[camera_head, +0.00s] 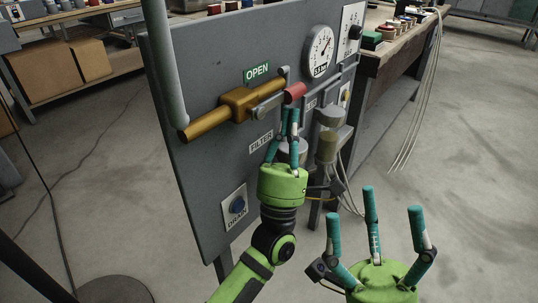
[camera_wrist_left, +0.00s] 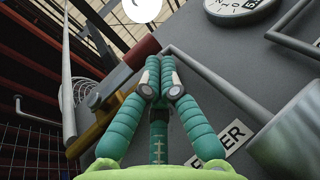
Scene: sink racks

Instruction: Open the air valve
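The air valve (camera_head: 240,103) is a brass body on a horizontal pipe on a grey panel, below a green OPEN label (camera_head: 256,71). Its grey lever ends in a red handle (camera_head: 294,93) and lies roughly along the pipe. The handle also shows in the left wrist view (camera_wrist_left: 133,56), beyond the fingertips. My left gripper (camera_head: 290,113) is just below the red handle. Its teal fingers are drawn together at the tips, and they seem to hold nothing; whether they touch the handle is unclear. My right gripper (camera_head: 374,212) is open and empty, low on the right.
A round gauge (camera_head: 319,50) sits above right of the handle. Grey filter parts (camera_head: 328,117) stick out right of my left gripper. A vertical grey pipe (camera_head: 164,60) runs at the panel's left. A workbench (camera_head: 391,62) stands behind right. The floor at right is clear.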

